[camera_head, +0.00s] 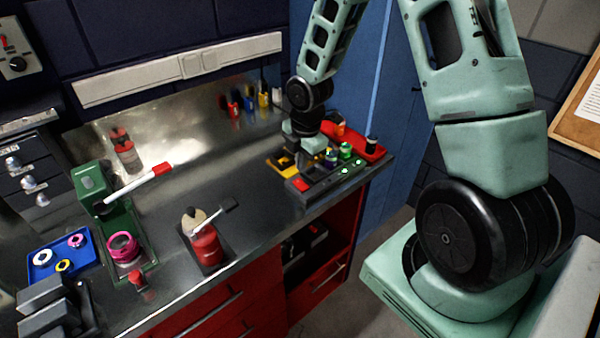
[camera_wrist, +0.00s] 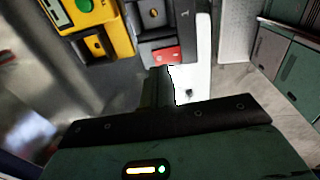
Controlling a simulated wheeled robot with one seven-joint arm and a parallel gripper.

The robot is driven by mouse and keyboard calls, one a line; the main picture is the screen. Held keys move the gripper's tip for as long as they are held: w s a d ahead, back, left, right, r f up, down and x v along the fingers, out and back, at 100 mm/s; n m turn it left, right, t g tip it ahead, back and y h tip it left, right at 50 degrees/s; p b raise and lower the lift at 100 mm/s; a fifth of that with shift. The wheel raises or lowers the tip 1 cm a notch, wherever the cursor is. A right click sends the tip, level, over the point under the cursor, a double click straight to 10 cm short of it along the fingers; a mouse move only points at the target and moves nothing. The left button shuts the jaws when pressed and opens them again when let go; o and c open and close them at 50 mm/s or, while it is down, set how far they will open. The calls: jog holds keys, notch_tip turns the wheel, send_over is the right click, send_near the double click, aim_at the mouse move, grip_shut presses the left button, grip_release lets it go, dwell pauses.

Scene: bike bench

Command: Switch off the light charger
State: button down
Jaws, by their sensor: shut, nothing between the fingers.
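The light charger (camera_head: 325,184) is a long dark grey unit at the right end of the bench, with green lights glowing along its top. Its red switch (camera_head: 301,185) is at the near left end. The switch also shows in the wrist view (camera_wrist: 165,54), just beyond my fingers. My gripper (camera_head: 303,160) is shut and empty, pointing down over the charger's left end beside the switch. In the wrist view my gripper (camera_wrist: 162,76) reaches up to the switch's lower edge. I cannot tell whether it touches, or which way the switch is tipped.
A yellow device with a small screen (camera_wrist: 104,30) lies left of the charger. A red tray (camera_head: 367,149) lies behind the charger. A red bottle (camera_head: 206,244), a green stand (camera_head: 118,222) and a blue tray (camera_head: 45,268) are farther left.

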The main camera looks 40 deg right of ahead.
aim_at(300, 182)
jog(key=shift+w+f+p, duration=0.15)
jog(key=shift+f+p, duration=0.1)
jog(key=shift+f, duration=0.85)
jog(key=shift+w+f+p, duration=0.1)
jog(key=shift+f+p, duration=0.1)
jog(key=shift+f, duration=0.85)
jog(key=shift+f, duration=0.2)
jog(key=shift+s, duration=0.1)
jog(key=shift+s+r+p, duration=0.2)
jog(key=shift+s+p, duration=0.1)
jog(key=shift+s, duration=0.35)
